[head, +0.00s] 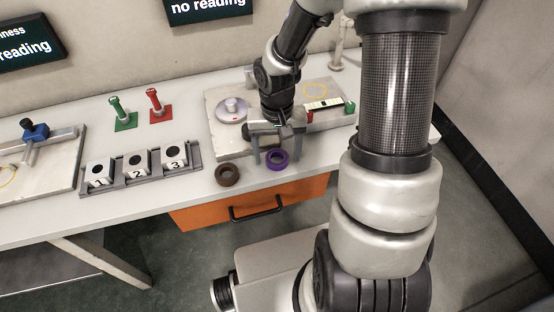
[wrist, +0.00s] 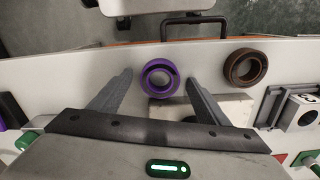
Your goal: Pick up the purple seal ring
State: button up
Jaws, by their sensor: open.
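The purple seal ring (head: 277,160) lies flat on the bench near its front edge. In the wrist view the purple seal ring (wrist: 160,76) shows between and just beyond the tips of my two fingers. My gripper (head: 270,152) is open and empty, with its fingers pointing down close to the ring; whether they touch the bench is not clear. In the wrist view my gripper (wrist: 160,82) has its fingers spread wider than the ring, one on each side. A brown seal ring (head: 227,174) lies left of the purple one and apart from it.
A grey rack (head: 192,157) with blocks numbered 1, 2 and 3 stands left of the rings. Behind my gripper is a stone plate (head: 222,138) with a round disc (head: 231,110). Green (head: 123,114) and red (head: 157,106) handled pieces stand further back. An orange drawer (head: 200,215) is below.

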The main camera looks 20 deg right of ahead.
jog(key=c, duration=1.2)
jog(key=shift+r, duration=0.1)
